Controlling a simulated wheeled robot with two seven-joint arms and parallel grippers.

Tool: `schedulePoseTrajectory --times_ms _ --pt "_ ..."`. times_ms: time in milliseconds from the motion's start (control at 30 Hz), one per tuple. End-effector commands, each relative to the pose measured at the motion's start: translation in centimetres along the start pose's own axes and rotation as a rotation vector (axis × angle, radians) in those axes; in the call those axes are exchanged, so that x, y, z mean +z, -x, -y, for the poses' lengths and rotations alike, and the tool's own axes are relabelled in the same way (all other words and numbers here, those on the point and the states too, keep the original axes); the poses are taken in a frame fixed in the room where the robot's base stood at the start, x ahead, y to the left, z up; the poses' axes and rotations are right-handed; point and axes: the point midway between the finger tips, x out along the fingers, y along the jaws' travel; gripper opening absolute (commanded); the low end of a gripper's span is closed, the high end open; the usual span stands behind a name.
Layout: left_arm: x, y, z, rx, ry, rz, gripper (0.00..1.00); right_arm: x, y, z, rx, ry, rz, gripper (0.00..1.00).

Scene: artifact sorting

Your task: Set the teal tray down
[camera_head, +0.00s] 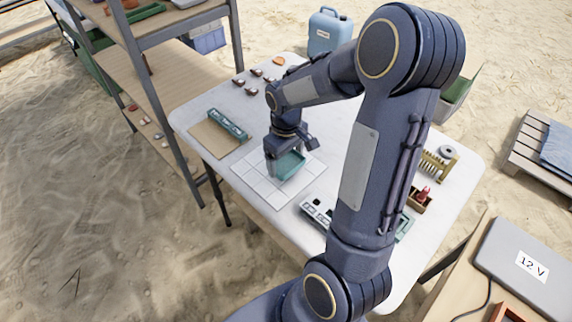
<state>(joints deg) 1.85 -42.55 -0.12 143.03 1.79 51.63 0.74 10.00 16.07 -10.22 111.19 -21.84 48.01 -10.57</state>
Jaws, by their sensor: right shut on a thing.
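The teal tray (290,165) is a small open tray near the middle of the white table (250,100). It is over a pale gridded mat (268,190). My right gripper (281,158) points down at the tray and is shut on it at its left side. I cannot tell whether the tray's underside touches the mat. Part of the tray is hidden by the gripper. My left gripper is not in view.
A teal rack (229,125) on a brown board stands left of the mat. Small dark pieces lie at the table's back. A blue jug (328,32) stands behind. A metal shelf (150,90) borders the left. A grey case (527,268) lies at lower right.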

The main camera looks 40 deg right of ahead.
Motion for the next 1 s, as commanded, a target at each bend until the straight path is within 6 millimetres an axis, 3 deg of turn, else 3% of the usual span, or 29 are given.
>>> schedulePoseTrajectory --times_ms 100,200,600,633,733,1000 --pt "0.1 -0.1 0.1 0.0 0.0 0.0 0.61 0.1 -2.1 0.1 -0.002 0.0 0.006 0.6" --pt "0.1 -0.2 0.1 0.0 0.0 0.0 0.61 0.1 -2.9 0.1 -0.002 0.0 0.004 0.6" --pt "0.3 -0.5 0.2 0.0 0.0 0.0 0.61 0.1 -3.4 0.1 -0.001 0.0 0.001 0.6" --pt "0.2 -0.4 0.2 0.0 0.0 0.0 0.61 0.1 -3.2 0.1 -0.001 0.0 0.001 0.87" --pt "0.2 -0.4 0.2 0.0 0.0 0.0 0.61 0.1 -3.2 0.1 -0.001 0.0 0.002 1.0" --pt "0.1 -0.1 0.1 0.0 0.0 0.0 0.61 0.1 -2.9 0.1 -0.001 0.0 0.001 1.0"
